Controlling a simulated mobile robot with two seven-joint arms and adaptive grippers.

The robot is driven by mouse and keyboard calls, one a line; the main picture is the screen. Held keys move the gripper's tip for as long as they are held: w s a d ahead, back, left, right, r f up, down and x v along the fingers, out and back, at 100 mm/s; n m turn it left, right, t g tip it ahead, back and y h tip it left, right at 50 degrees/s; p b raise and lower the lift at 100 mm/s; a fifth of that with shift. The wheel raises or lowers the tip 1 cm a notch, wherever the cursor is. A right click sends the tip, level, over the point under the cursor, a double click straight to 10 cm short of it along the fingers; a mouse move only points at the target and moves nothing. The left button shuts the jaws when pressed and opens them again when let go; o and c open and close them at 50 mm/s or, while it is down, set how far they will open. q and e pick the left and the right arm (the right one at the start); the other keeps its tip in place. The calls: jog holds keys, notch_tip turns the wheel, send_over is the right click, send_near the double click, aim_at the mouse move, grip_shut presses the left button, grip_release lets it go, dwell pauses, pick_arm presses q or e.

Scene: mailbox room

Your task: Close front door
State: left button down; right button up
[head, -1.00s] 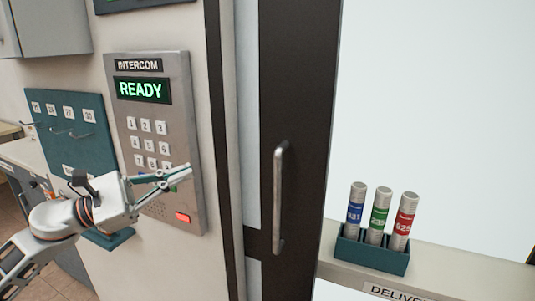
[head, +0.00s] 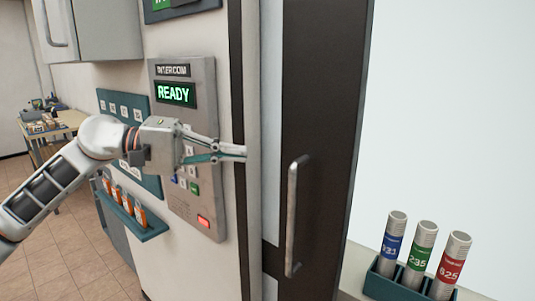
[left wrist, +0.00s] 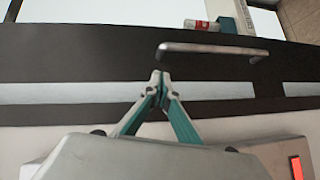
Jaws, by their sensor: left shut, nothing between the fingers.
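The front door is a dark brown panel (head: 325,120) with a long vertical metal handle (head: 293,215). A narrow pale strip lies between the panel and the dark post to its left. I cannot tell how far the door stands open. In the left wrist view the handle (left wrist: 215,48) crosses the dark door panel (left wrist: 90,50) beyond my fingertips. My left gripper (head: 244,152) is shut and empty, in front of the intercom's right edge and the dark post. It points right toward the door, with its tips (left wrist: 160,75) apart from the handle. My right gripper is not in view.
The intercom panel (head: 208,215) reads READY and is partly hidden by my left gripper. A teal rack (head: 145,232) holds orange-labelled items below my arm. Right of the door, a teal holder (head: 385,287) carries blue, green and red labelled tubes. Floor is clear at lower left.

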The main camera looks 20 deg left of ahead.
aim_at(281, 157)
pick_arm(q)
jog(key=p+x, duration=0.3)
jog(key=x, duration=0.6)
jog(key=shift+d, duration=0.15)
